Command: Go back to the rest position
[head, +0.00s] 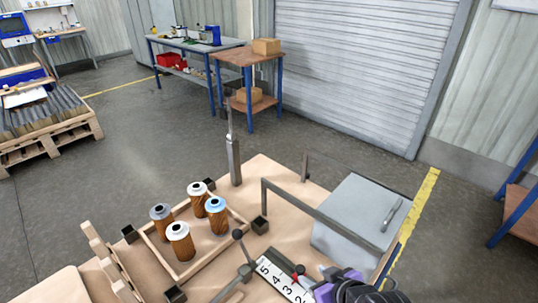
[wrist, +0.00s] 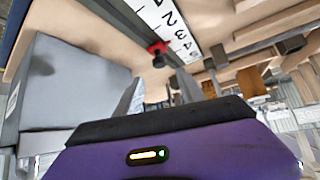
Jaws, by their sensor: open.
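My gripper (head: 340,286) is at the bottom right of the head view, above the near part of the wooden bench (head: 262,178). It is purple and black, and its fingertips are hard to make out there. In the wrist view the two grey fingers (wrist: 160,95) stand apart with nothing between them. Several brown filter cartridges stand upright in a shallow wooden tray (head: 240,222): one with a blue top (head: 217,221), one with a grey top (head: 163,224), and white-topped ones at the back (head: 199,203) and front (head: 181,248).
A numbered white scale (head: 277,280) with a red marker lies close beside my gripper. A grey box (head: 352,213) with a metal frame (head: 310,207) stands at the right. A metal post (head: 234,162) rises at the bench's back. A slotted wooden rack (head: 105,260) is at the left.

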